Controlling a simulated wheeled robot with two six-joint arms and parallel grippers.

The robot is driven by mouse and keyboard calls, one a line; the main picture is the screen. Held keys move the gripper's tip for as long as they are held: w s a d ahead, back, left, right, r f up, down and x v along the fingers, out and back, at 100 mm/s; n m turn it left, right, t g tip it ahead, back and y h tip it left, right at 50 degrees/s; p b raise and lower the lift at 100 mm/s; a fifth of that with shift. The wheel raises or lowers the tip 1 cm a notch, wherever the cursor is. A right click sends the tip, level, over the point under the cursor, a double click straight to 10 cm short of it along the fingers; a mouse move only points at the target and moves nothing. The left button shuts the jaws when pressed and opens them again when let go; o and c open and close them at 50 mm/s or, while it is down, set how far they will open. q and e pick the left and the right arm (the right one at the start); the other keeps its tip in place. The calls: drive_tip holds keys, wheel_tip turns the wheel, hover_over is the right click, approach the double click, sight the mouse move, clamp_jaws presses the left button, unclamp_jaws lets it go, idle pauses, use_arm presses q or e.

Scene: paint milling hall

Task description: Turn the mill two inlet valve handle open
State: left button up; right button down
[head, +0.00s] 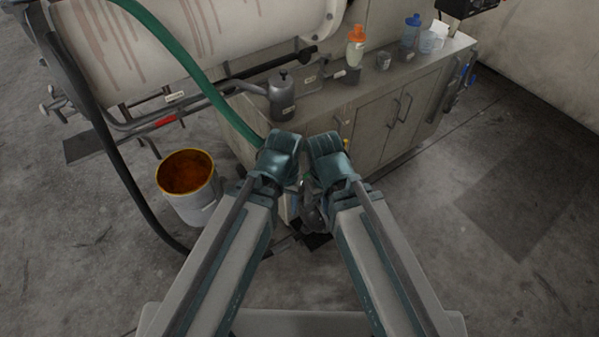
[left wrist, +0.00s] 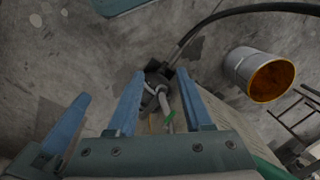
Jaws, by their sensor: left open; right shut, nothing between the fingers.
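A dark round fitting with a grey pipe-like part (left wrist: 158,92) and a small green piece (left wrist: 169,121) shows low down in the left wrist view, between my left gripper's fingers in the picture. I cannot tell whether it is the mill two inlet valve handle, or whether the fingers touch it. My left gripper (left wrist: 159,74) is open, fingers apart. My right gripper (left wrist: 77,105) is shut and empty beside it. In the head view my wrists hide most of both grippers. A red sleeve (head: 165,120) sits on piping under the pale mill drum (head: 200,40); its label is unreadable.
A bucket of orange-brown paint (head: 190,205) stands on the floor at left. A green hose (head: 185,60) and black hose (head: 125,185) run past it. A grey cabinet (head: 375,125) carries a grey can (head: 282,100) and bottles. The floor at right is clear.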

use_arm(q)
drive_tip(key=w+d+f+n+t+h+b, duration=0.15)
drive_tip(key=w+f+n+h+b, duration=0.35)
drive_tip(key=f+b, duration=0.6)
drive_tip(key=w+d+f+n+t+h+b, duration=0.15)
drive_tip(key=w+f+n+h+b, duration=0.3)
drive_tip(key=f+n+b, duration=0.65)
drive_tip(key=w+a+f+n+t+h+b, duration=0.2)
drive_tip(key=w+a+n+t+h+b, duration=0.5)
drive_tip(key=b, duration=1.6)
drive_tip(key=w+d+n, duration=0.1)
drive_tip(key=w+d, duration=0.1)
drive_tip(key=w, duration=0.1)
drive_tip(key=w+d+n+y, duration=0.1)
drive_tip(key=w+d, duration=0.2)
drive_tip(key=w+d+n+t, duration=0.1)
drive_tip(key=w+d, duration=0.2)
drive_tip(key=w, duration=0.1)
drive_tip(key=shift+d+f+y+p, duration=0.1)
drive_tip(key=shift+d+y+p, duration=0.15)
drive_tip(key=shift+y+p, duration=0.1)
clamp_jaws()
drive_tip(key=shift+s, duration=0.1)
